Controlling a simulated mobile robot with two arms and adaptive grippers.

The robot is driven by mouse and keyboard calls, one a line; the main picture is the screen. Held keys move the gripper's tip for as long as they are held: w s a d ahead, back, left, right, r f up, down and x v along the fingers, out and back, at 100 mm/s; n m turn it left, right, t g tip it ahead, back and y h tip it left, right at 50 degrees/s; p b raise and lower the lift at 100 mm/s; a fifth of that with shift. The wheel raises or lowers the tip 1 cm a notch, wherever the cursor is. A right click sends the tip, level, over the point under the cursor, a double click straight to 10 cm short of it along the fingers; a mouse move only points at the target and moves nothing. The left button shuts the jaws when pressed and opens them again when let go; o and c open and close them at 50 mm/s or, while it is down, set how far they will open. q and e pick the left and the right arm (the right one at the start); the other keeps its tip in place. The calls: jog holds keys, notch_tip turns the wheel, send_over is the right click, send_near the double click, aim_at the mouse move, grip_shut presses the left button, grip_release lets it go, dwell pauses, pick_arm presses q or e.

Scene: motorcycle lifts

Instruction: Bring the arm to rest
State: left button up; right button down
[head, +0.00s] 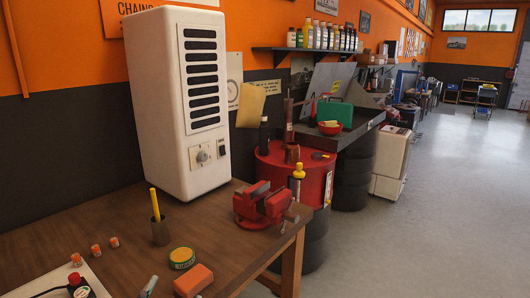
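Neither of my arms and neither gripper shows in the head view. A wooden workbench (115,243) fills the lower left. On it stand a tall white heater-like cabinet (160,110), a red vise (262,205) at the right corner and a dark cup (160,232) with a yellow stick in it. An orange block (194,280) and a round yellow-green tin (182,257) lie near the front edge.
A white cabinet (391,160) stands farther right. The grey floor (440,220) at right is clear.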

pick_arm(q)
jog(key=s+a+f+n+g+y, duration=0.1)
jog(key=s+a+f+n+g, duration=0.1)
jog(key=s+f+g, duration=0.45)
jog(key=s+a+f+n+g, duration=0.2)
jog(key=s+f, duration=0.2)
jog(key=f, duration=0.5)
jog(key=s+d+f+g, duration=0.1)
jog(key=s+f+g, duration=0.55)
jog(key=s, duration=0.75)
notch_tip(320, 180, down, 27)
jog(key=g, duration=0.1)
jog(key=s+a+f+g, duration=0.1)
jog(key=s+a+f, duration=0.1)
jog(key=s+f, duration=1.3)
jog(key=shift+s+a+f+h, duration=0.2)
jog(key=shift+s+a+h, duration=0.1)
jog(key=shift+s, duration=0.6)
